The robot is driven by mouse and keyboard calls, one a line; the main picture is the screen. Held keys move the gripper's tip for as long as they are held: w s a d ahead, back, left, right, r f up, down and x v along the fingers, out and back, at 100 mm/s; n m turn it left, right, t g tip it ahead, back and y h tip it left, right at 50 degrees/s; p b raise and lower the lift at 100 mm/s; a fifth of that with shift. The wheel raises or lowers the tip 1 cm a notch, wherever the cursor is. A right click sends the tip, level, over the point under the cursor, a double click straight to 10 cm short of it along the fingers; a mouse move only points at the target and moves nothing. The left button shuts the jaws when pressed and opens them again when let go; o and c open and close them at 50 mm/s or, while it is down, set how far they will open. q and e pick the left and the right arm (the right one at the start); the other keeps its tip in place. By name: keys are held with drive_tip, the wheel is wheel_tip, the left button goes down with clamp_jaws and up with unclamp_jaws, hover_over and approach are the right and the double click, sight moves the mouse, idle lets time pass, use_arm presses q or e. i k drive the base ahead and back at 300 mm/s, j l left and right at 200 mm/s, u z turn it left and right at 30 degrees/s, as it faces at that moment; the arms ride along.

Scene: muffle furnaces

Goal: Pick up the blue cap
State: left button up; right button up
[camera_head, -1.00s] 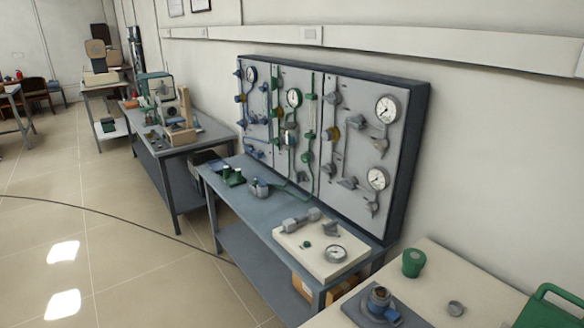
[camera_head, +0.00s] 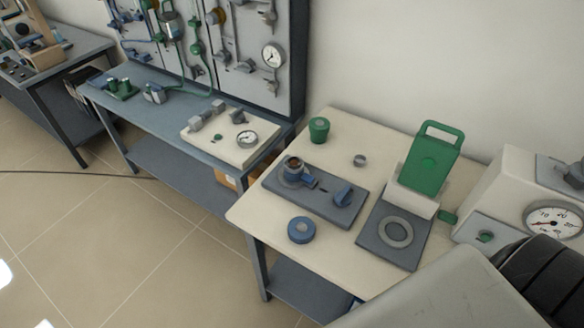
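A blue round cap (camera_head: 301,230) with a dark round centre lies on the near left part of the cream table (camera_head: 262,212). It stands apart from the dark plate behind it. Neither of my grippers shows in the head view. Part of my own body fills the lower right corner.
A dark plate (camera_head: 338,208) carries a metal cup with blue parts. A green cup (camera_head: 319,130), a small grey ring (camera_head: 360,160) and a green-lidded device (camera_head: 428,168) share the table. A gauge box (camera_head: 520,195) stands right. A grey bench (camera_head: 150,107) is left.

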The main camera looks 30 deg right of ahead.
sight(301, 229)
drive_tip(key=z, duration=0.9)
